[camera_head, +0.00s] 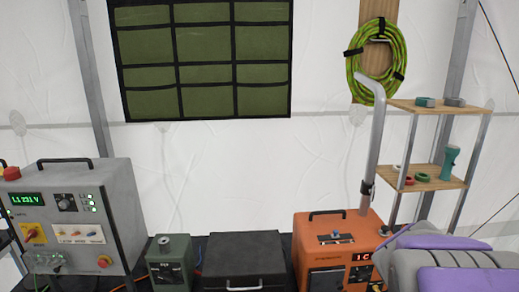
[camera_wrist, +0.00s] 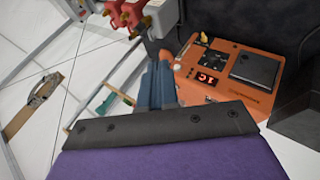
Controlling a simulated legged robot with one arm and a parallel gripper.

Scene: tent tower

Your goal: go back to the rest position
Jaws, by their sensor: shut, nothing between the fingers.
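My gripper (camera_wrist: 156,62) shows in the wrist view as blue-grey fingers beyond the dark edge of my wrist. It is shut with nothing held. It points toward the left side of an orange unit with a small red display; whether it touches anything is hard to tell. In the head view my purple and grey arm fills the lower right corner, in front of the orange unit (camera_head: 338,240), and my gripper is not visible there. The orange unit also shows in the wrist view (camera_wrist: 222,98).
A grey control box (camera_head: 120,195), a small green box (camera_head: 170,250) and a black case (camera_head: 245,245) stand left of the orange unit. A shelf (camera_head: 440,182) with small items stands at the right. Red parts (camera_wrist: 125,14) lie near the wrist view's top.

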